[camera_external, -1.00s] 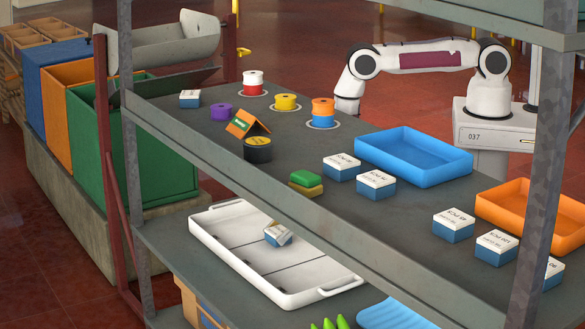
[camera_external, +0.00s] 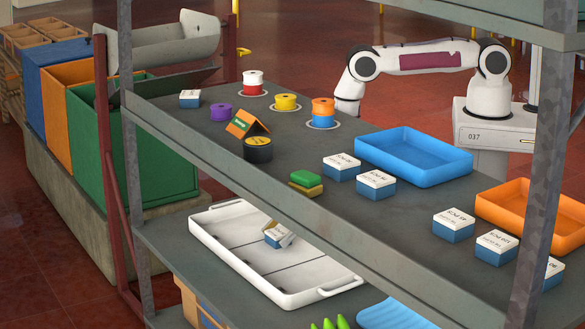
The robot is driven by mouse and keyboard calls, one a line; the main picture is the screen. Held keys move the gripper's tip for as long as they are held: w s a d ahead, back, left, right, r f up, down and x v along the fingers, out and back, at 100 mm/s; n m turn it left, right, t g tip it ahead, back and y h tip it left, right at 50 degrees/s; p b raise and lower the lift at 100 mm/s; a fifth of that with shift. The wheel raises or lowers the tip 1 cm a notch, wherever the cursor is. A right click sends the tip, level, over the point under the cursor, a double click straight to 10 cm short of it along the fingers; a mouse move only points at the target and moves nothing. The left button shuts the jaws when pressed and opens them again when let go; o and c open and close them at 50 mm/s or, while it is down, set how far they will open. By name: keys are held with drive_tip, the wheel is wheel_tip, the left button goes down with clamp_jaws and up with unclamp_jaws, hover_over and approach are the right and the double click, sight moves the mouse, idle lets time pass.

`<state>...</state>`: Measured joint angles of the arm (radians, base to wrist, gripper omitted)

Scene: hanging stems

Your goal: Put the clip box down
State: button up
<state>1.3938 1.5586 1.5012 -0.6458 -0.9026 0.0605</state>
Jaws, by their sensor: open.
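A small blue-and-white box (camera_external: 278,236), likely the clip box, sits tilted in the white divided tray (camera_external: 225,251) on the lower shelf. It is partly covered by the upper shelf edge and its contact with the tray is hard to tell. My arm (camera_external: 430,56) reaches in from the back right and its wrist goes down behind the upper shelf. My gripper is hidden there, so its place relative to the box cannot be seen.
Several similar boxes (camera_external: 376,186), a blue tray (camera_external: 412,178), an orange tray (camera_external: 500,193), colored spools (camera_external: 285,102) and a black round tin (camera_external: 257,156) stand on the upper shelf. A grey post (camera_external: 548,130) rises in front at right.

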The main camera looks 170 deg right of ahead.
drive_tip(key=shift+r, duration=0.15)
drive_tip(key=v, duration=1.2)
idle(0.3)
drive_tip(key=shift+w, duration=0.1)
idle(0.8)
